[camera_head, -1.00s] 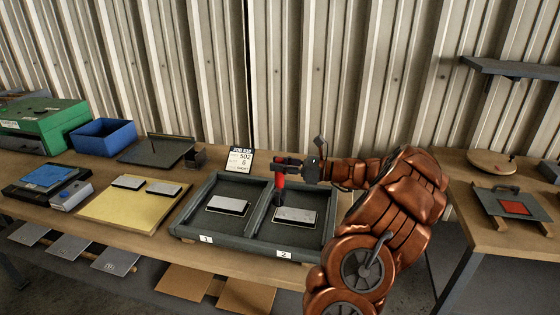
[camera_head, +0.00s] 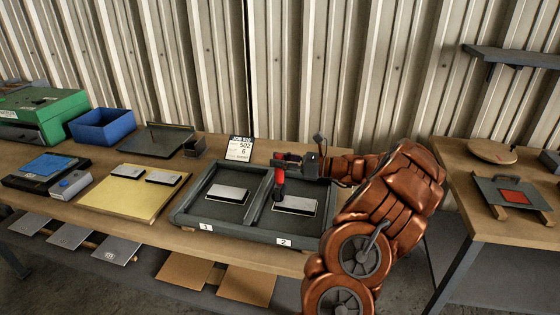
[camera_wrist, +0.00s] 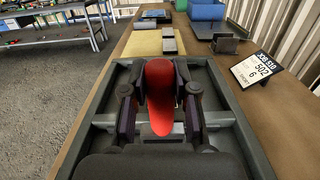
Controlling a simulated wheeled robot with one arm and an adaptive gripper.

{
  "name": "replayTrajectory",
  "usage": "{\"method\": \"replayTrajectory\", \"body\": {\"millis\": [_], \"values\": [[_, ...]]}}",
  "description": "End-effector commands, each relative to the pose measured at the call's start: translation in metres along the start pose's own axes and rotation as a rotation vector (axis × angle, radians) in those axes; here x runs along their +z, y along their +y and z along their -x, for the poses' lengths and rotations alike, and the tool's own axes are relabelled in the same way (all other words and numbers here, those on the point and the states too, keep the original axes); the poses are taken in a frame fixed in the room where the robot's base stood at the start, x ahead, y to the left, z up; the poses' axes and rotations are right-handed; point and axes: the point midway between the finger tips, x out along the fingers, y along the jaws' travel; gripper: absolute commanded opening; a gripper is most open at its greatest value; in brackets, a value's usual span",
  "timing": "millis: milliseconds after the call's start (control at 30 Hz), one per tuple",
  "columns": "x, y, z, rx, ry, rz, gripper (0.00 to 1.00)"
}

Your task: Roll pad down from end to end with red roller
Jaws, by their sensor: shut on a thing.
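My gripper (camera_head: 281,165) is shut on the red roller (camera_head: 280,181), held upright over the right compartment of the grey tray (camera_head: 245,237), labelled 2. The roller's lower end is at the left end of the pale pad (camera_head: 296,205) there; I cannot tell whether it touches. A second pale pad (camera_head: 227,194) lies in compartment 1. In the wrist view, the red handle (camera_wrist: 162,90) sits between my two fingers (camera_wrist: 160,108). A pale patch of pad shows below it, mostly hidden by the handle and gripper.
Left of the tray, a yellow board (camera_head: 125,200) carries two grey pieces. A blue bin (camera_head: 103,127), a green case (camera_head: 45,112) and a job card (camera_head: 239,148) stand along the back. A side table (camera_head: 480,225) is at right. The corrugated wall is close behind.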

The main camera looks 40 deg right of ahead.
Motion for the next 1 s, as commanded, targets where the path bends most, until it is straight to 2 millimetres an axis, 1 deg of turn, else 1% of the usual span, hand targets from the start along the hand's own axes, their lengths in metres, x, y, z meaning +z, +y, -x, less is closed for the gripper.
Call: {"method": "replayTrajectory", "body": {"millis": [1000], "values": [[-0.011, 0.0, 0.0, -0.001, -0.001, 0.0, 0.0]]}}
